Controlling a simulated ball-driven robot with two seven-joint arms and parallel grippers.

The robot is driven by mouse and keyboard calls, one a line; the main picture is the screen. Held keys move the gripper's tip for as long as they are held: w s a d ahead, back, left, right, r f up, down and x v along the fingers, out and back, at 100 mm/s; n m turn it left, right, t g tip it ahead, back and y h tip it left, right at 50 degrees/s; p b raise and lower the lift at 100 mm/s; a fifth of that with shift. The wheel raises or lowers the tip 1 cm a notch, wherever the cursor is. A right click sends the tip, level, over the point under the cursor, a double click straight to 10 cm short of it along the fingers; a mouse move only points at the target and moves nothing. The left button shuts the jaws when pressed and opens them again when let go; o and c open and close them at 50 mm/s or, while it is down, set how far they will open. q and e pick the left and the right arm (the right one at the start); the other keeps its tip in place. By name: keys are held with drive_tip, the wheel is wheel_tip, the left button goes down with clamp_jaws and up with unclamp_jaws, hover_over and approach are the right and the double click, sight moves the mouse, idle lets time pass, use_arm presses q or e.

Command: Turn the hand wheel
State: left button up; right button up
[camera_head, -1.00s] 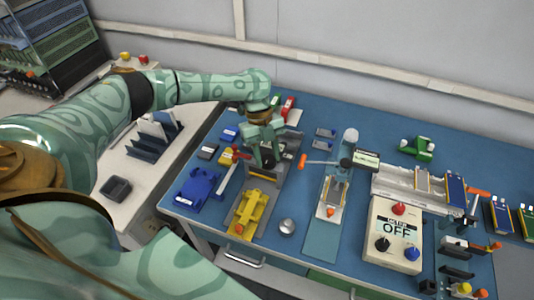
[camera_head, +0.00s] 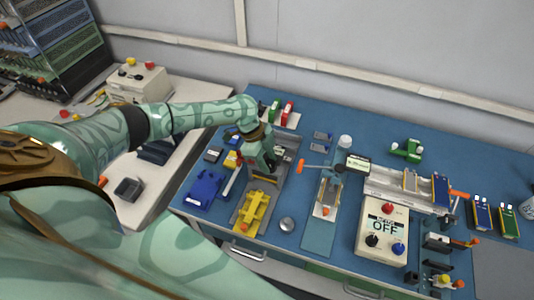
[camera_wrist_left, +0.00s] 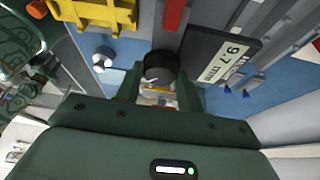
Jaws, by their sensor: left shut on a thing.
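The hand wheel (camera_wrist_left: 160,64) shows in the left wrist view as a short black round knob between my fingers. My left gripper (camera_wrist_left: 160,92) is shut on it, one finger on each side. In the head view the left gripper (camera_head: 262,166) points down onto the fixture, and it hides the wheel there. A dark readout (camera_wrist_left: 220,56) marked 9.7 mm stands just right of the wheel in the wrist view. My right gripper is not in view.
A yellow fixture (camera_head: 254,208) and a silver dome (camera_head: 287,224) lie in front of the gripper. A blue fixture (camera_head: 203,189) lies to the left. A control box (camera_head: 384,230) reading OFF stands to the right.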

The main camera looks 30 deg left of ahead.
use_arm(q)
drive_tip(key=n+t+y+p, duration=0.1)
drive_tip(key=n+p, duration=0.3)
drive_tip(key=n+t+y+p, duration=0.1)
drive_tip(key=n+p, duration=0.3)
drive_tip(key=n+t+p, duration=0.1)
drive_tip(key=n+p, duration=0.3)
drive_tip(key=shift+s+d+r+y+p, duration=0.2)
drive_tip(key=shift+d+r+y+p, duration=0.1)
drive_tip(key=shift+y+p, duration=0.1)
drive_tip(key=shift+f+n+t+y+p, duration=0.1)
drive_tip(key=shift+n+t+y+p, duration=0.35)
drive_tip(key=shift+n+p, duration=0.55)
drive_tip(key=shift+f+n+y+p, duration=0.1)
drive_tip(key=shift+n+y+p, duration=0.4)
drive_tip(key=shift+n, duration=0.5)
drive_tip(key=o, duration=1)
drive_tip(key=p+v, duration=0.7)
drive_tip(key=v, duration=0.9)
drive_tip(key=shift+p, duration=0.35)
